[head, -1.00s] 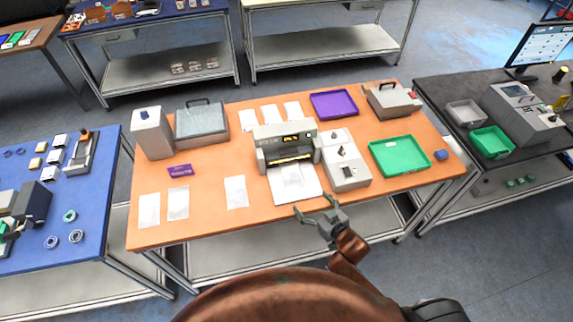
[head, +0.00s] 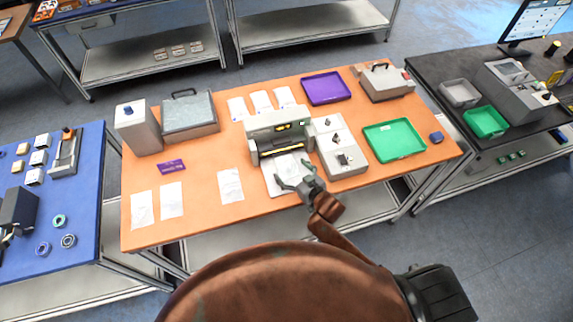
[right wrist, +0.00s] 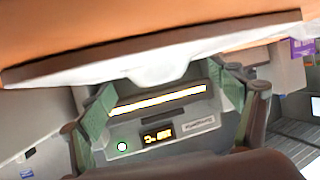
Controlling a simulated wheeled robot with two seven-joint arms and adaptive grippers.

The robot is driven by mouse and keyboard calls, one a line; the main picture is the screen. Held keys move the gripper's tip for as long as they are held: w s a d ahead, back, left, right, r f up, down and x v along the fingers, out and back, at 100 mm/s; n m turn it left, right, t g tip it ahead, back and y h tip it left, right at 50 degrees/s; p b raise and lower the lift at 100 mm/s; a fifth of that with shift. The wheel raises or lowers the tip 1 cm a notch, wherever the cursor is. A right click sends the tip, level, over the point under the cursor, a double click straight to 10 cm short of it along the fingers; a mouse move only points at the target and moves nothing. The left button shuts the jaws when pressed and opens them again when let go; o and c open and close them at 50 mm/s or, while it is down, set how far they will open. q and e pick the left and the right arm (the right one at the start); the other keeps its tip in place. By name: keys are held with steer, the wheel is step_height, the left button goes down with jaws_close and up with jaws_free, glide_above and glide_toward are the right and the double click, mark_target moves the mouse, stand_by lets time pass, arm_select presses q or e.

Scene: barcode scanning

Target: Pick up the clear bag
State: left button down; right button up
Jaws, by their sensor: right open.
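A clear bag (head: 283,168), whitish with faint print, lies flat on the light tray in front of the grey sealing machine (head: 281,136). My right gripper (head: 290,174) is open and empty, with its fingers over the front of this bag. In the right wrist view the open fingers (right wrist: 161,80) straddle a whitish sheet edge (right wrist: 150,68), with the machine's yellow display beyond; I cannot tell if they touch it. Other clear bags lie flat on the orange table, one at the front middle (head: 230,185) and two at the front left (head: 171,200). My left gripper is not in view.
A grey box with knobs (head: 343,161) stands right of the machine, and a green tray (head: 395,141) beyond it. A purple tray (head: 326,88) and grey cases (head: 190,116) stand at the back.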

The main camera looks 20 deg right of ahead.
steer(key=shift+w+f, duration=0.1)
steer(key=shift+w, duration=0.05)
steer(key=c, duration=0.7)
steer(key=shift+f, duration=0.15)
steer(key=c, duration=1.3)
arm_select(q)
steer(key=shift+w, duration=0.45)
arm_select(e)
steer(key=shift+c, duration=0.5)
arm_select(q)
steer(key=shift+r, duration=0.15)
